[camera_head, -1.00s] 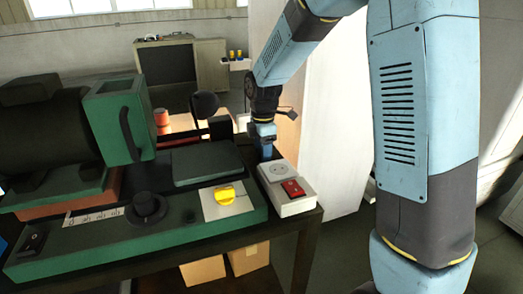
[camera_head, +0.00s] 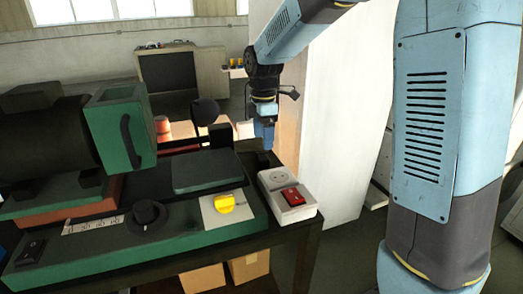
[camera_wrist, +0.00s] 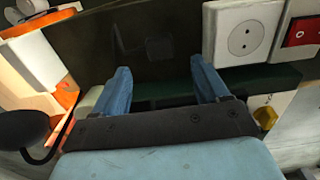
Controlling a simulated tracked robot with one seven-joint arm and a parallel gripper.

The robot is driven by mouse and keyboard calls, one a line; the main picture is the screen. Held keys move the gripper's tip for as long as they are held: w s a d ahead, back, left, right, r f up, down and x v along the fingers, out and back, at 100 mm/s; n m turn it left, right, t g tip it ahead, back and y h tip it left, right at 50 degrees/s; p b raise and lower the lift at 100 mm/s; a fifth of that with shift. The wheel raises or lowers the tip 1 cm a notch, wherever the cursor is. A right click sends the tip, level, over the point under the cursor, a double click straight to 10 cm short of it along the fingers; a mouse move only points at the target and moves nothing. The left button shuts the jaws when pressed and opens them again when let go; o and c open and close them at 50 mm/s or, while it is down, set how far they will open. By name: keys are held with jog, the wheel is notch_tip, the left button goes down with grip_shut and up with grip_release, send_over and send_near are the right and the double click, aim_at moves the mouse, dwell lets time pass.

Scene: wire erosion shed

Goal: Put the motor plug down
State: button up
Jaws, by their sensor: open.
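The motor plug (camera_head: 262,160) is a small dark block on the dark tabletop, just behind the white socket (camera_head: 272,177). In the wrist view the plug (camera_wrist: 160,47) is faint against the table, beyond and between my fingers. My gripper (camera_head: 264,138) is above the plug, pointing down. In the wrist view its two blue fingers (camera_wrist: 160,72) are spread wide with nothing between the tips. The plug looks apart from the fingers. The socket (camera_wrist: 243,38) has an empty face.
A red switch (camera_head: 291,196) shares the socket's side of the bench. The green machine with a yellow knob (camera_head: 224,203) fills the bench to the left. A round black lamp head (camera_head: 205,111) stands left of my gripper. A pale panel (camera_head: 345,120) rises on the right.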

jog(key=shift+r, duration=2.55)
jog(key=s+d+r+m+t, duration=0.2)
jog(key=s+d+r+m, duration=0.1)
jog(key=s+d+m, duration=0.25)
jog(key=s+d+r+m+t, duration=0.1)
jog(key=s+d+r+m, duration=0.35)
jog(key=s+d, duration=0.25)
jog(key=s+d+f+m+t, duration=0.1)
jog(key=s+d+m, duration=0.1)
jog(key=s+m, duration=0.3)
jog(key=s+d+f+m+t, duration=0.1)
jog(key=s+d+m, duration=0.2)
jog(key=s+m, duration=0.3)
jog(key=shift+s+d+f+t, duration=0.3)
jog(key=shift+s+d, duration=0.05)
jog(key=shift+s, duration=0.75)
jog(key=shift+c, duration=0.3)
